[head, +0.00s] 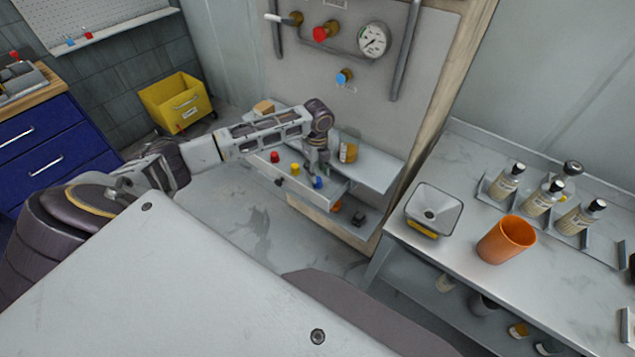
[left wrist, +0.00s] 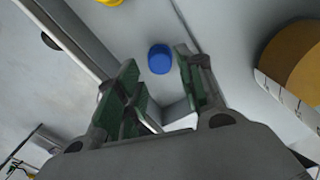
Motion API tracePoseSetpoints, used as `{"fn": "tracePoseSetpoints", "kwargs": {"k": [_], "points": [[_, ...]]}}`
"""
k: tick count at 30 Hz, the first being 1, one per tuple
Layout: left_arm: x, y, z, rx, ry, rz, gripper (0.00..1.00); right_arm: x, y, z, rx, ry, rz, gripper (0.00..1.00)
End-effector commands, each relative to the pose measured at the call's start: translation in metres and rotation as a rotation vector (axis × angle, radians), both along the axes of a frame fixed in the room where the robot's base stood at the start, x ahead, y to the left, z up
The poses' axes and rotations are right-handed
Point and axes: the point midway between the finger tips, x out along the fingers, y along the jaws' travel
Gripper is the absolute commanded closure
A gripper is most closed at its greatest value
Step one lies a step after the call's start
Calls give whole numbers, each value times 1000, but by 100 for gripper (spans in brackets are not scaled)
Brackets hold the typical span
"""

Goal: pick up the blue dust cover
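The blue dust cover (head: 318,183) is a small round cap in the open drawer (head: 335,193) below the wall panel. In the left wrist view the blue dust cover (left wrist: 160,59) lies beyond and between my fingertips, with nothing seen touching it. My left gripper (head: 316,170) points down over the drawer, just above the cover. In the left wrist view the left gripper (left wrist: 160,80) has its two green-padded fingers apart with nothing between them. My right gripper is not in view.
A red cap (head: 275,157) and a yellow cap (head: 295,169) sit in the same drawer to the left. A brown-and-white roll-like object (head: 348,152) stands on the shelf (head: 375,172) close to the gripper. A side table (head: 470,225) with an orange cup (head: 506,240) is at the right.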

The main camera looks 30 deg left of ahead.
Motion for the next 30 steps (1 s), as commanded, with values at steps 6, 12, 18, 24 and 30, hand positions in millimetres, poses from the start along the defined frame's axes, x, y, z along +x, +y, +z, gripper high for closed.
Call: {"fn": "tracePoseSetpoints", "kwargs": {"k": [6, 12, 18, 24, 30], "points": [[0, 0, -1, 0, 0, 0, 62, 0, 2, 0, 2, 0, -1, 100], [0, 0, -3, -1, 1, 0, 62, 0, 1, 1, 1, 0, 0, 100], [-1, -3, -18, -1, 3, 0, 62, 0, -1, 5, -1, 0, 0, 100], [-2, -4, -41, -2, 1, 1, 62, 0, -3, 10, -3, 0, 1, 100], [-2, -3, -52, 0, 1, -1, 62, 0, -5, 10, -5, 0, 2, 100]]}}
